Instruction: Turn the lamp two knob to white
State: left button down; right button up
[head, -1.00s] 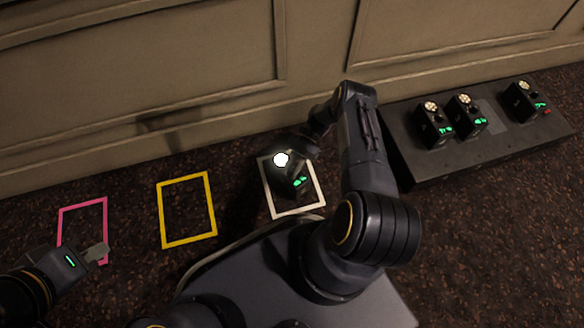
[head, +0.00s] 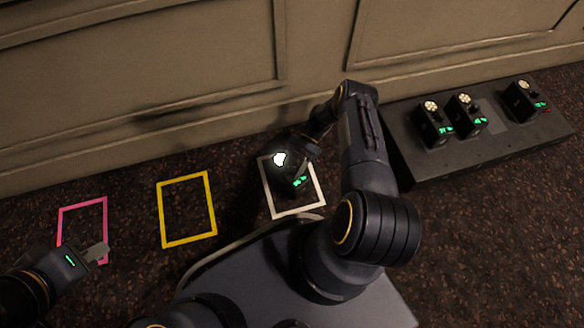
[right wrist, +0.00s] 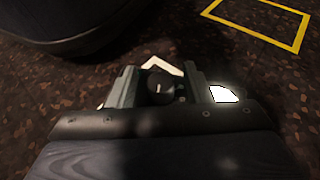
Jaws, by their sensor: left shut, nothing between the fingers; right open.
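A black lamp (head: 285,187) with a lit white disc and green marks stands inside the white frame (head: 296,212) on the floor. My right gripper (head: 297,172) is at this lamp, close over its top. In the right wrist view, the right gripper (right wrist: 160,92) has its fingers apart on either side of a dark round knob (right wrist: 158,90) with a light pointer line. Whether the fingers touch the knob cannot be told. The lit disc (right wrist: 224,94) shows beside the right finger. My left gripper (head: 97,252) is shut and empty near the pink frame.
A yellow frame (head: 161,218) and a pink frame (head: 105,222) lie empty on the floor to the left. Three more black lamps, including one (head: 522,100) at the far right, stand on a dark platform (head: 430,174). A panelled wall (head: 140,60) bounds the back.

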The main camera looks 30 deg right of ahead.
jog(key=v, duration=0.7)
jog(key=shift+d, duration=0.25)
jog(key=shift+w, duration=0.15)
jog(key=w+d+r+n+t+h+p, duration=0.1)
jog(key=w+r, duration=0.2)
jog(key=r, duration=0.6)
jog(key=w+d+r+n+t+h, duration=0.1)
jog(key=w+d+r+h, duration=0.1)
jog(key=r, duration=0.7)
notch_tip(320, 180, up, 18)
jog(key=s+a+n+t+h+p, duration=0.1)
jog(key=s+a+n+t+h, duration=0.1)
jog(key=s+a+n, duration=0.1)
jog(key=s+a+r+n+t+h+p, duration=0.25)
jog(key=s+a+r+t, duration=0.2)
jog(key=s+r, duration=0.65)
jog(key=s+a+n+t, duration=0.35)
jog(key=s+a, duration=0.25)
jog(key=s, duration=0.5)
notch_tip(320, 180, up, 37)
jog(key=p, duration=3.8)
jog(key=shift+s, duration=0.2)
